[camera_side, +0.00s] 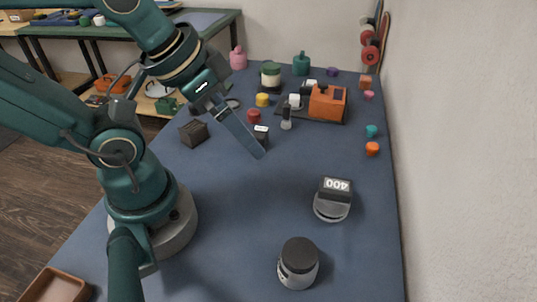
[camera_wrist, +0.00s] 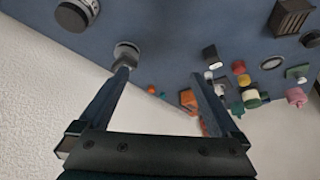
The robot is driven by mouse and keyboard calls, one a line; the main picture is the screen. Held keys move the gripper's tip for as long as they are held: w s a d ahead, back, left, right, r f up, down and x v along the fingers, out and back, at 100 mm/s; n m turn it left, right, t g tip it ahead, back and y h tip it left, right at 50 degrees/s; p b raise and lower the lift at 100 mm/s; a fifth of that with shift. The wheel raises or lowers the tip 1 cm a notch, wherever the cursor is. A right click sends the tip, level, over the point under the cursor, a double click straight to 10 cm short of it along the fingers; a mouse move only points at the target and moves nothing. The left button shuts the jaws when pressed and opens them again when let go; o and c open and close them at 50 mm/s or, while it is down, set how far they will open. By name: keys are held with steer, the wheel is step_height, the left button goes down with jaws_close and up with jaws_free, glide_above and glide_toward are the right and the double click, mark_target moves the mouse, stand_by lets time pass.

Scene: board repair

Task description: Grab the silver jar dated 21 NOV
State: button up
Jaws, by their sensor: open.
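A silver jar (camera_side: 298,265) with a black lid stands upright on the blue table near the front edge in the side view. Its date is too small to read.
A device reading 400 (camera_side: 333,198) stands behind and right of the jar. An orange machine (camera_side: 327,102), a dark box (camera_side: 194,132) and several small coloured jars stand farther back. A white wall is at the right. The table between the jar and my base is clear.

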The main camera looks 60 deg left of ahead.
steer(key=shift+r, duration=0.1)
steer(key=w+a+r+t+y, duration=0.3)
steer(key=w+a+r+t, duration=0.3)
steer(key=w+r, duration=0.45)
steer(key=w+d+r+m+t+h, duration=0.1)
steer(key=w+d+r+m+t, duration=0.15)
steer(key=w, duration=0.25)
steer(key=m+g+h, duration=1.3)
steer(key=m+h, duration=0.2)
glide_above(311, 277)
steer(key=a, duration=0.5)
step_height(311, 277, down, 8)
steer(key=f, duration=0.1)
steer(key=shift+n+h, duration=0.25)
steer(key=shift+h, duration=0.05)
steer(key=f, duration=1.7)
steer(key=shift+s+d, duration=0.2)
steer(key=shift+x, duration=2.5)
